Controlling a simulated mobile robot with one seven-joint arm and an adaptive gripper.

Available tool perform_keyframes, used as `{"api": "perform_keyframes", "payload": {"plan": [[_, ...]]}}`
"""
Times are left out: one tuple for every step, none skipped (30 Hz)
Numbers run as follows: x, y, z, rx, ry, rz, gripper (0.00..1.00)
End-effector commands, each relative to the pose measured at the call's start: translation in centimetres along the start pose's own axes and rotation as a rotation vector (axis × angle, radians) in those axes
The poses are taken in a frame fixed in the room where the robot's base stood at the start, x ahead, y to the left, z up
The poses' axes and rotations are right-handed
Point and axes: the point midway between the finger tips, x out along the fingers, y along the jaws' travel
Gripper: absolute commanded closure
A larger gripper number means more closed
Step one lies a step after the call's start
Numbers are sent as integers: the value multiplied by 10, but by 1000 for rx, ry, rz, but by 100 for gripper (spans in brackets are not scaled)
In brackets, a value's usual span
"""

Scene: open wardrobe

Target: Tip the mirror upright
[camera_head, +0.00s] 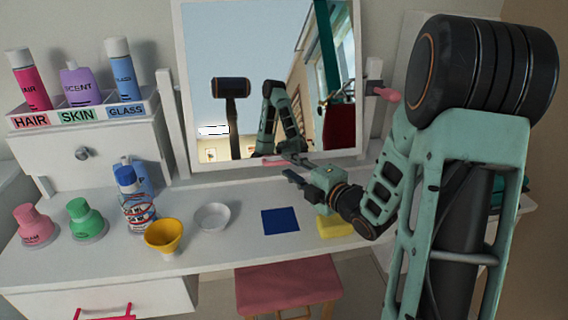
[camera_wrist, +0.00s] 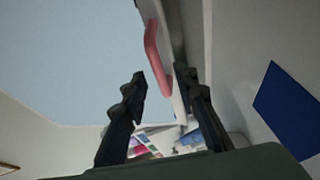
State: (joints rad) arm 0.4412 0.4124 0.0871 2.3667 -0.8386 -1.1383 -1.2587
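The mirror (camera_head: 225,60) stands at the back of the white dressing table in a white frame; its top edge is out of view. It seems tilted, but the exact angle is hard to tell. A pink handle (camera_head: 272,161) sits on its lower edge; the handle also shows in the wrist view (camera_wrist: 154,55). My gripper (camera_head: 289,166) is just in front of the lower edge, close to the handle. In the wrist view its fingers (camera_wrist: 161,76) are apart, with the handle's near end between them in the picture. I see no clear contact.
A pink knob (camera_head: 385,92) is at the mirror's right post. A blue square (camera_head: 280,220), yellow block (camera_head: 334,226), white dish (camera_head: 212,217) and yellow cup (camera_head: 164,237) are on the tabletop (camera_head: 230,253). Bottles stand left, near a drawer box (camera_head: 115,150). A pink stool (camera_head: 287,284) is below.

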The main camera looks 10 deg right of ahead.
Motion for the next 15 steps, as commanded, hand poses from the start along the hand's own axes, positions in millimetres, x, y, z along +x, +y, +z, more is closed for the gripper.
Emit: {"api": "perform_keyframes", "payload": {"plan": [[10,0,-1,0,3,1,73],[14,-1,-1,0,3,0,73],[19,-1,0,0,2,0,73],[22,-1,0,0,1,0,73],[25,0,0,0,1,0,73],[29,0,0,0,1,0,73],[31,0,0,-1,1,0,73],[32,0,0,0,1,0,73],[34,0,0,0,0,-1,73],[35,0,0,0,0,-1,73],[35,0,0,1,0,-1,73],[36,0,0,1,0,-1,73],[36,0,0,1,0,-1,73],[36,0,0,1,0,-1,73],[36,0,0,1,0,-1,73]]}}
